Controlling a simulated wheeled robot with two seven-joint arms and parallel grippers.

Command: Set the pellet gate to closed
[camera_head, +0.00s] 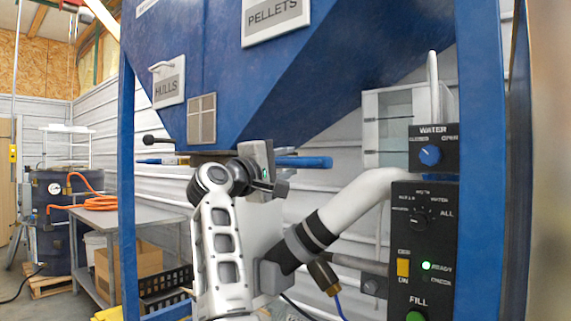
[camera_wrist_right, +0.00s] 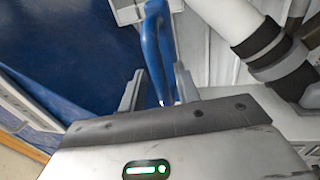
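The blue hopper's PELLETS label (camera_head: 276,17) is at the top, above its sloped side. Below the hopper, a blue gate handle (camera_head: 306,162) sticks out to the right from behind my right gripper (camera_head: 268,170). In the right wrist view the blue handle (camera_wrist_right: 154,45) runs between the fingers of my right gripper (camera_wrist_right: 159,78). These fingers stand apart on either side of it, with a gap showing. I cannot tell if one touches it. The gate plate is mostly hidden behind my right gripper. My left gripper is not in view.
A black-knobbed rod (camera_head: 150,140) sticks out left below the HULLS label (camera_head: 168,82). A white hose (camera_head: 358,198) with black bands and a control panel (camera_head: 423,240) stand to the right. A blue frame post (camera_head: 126,190) is on the left, before a grey table (camera_head: 104,219).

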